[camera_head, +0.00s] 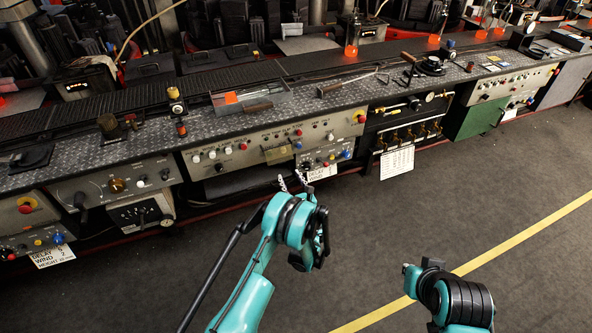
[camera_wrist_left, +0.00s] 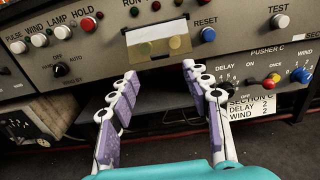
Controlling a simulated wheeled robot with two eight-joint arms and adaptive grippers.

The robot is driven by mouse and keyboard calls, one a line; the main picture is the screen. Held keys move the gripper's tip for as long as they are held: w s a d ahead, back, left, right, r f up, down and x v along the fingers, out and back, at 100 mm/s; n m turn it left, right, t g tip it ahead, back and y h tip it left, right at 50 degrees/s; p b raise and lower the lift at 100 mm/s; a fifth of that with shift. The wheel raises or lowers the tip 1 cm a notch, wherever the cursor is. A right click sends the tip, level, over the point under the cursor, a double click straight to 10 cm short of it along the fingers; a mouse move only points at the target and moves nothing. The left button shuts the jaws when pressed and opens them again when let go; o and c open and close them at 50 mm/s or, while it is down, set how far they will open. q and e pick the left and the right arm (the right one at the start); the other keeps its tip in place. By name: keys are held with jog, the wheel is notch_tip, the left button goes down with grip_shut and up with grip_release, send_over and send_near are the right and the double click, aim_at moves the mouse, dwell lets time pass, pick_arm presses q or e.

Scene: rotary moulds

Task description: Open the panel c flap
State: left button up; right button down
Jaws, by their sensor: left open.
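The panel c flap (camera_head: 277,154) is a small tan cover on the front of the grey control panel, and it looks closed. In the left wrist view the flap (camera_wrist_left: 158,40) is at the top centre, with a pale label strip and two dull yellowish round shapes below it. My left gripper (camera_head: 293,183) is in front of and a little below the panel. In the left wrist view its purple-padded fingers (camera_wrist_left: 159,70) are spread wide and empty, with the flap beyond and above their tips. My right arm shows at lower right, its fingers not visible.
The Pusher C box (camera_wrist_left: 265,72) with a Section C card (camera_wrist_left: 250,108) is at lower right. A workbench (camera_head: 240,125) runs above. The dark floor (camera_head: 400,220) is clear.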

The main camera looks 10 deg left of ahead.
aim_at(280, 155)
pick_arm(q)
jog(key=b+x, duration=0.2)
jog(key=x, duration=0.5)
jog(key=shift+w, duration=0.1)
grip_shut()
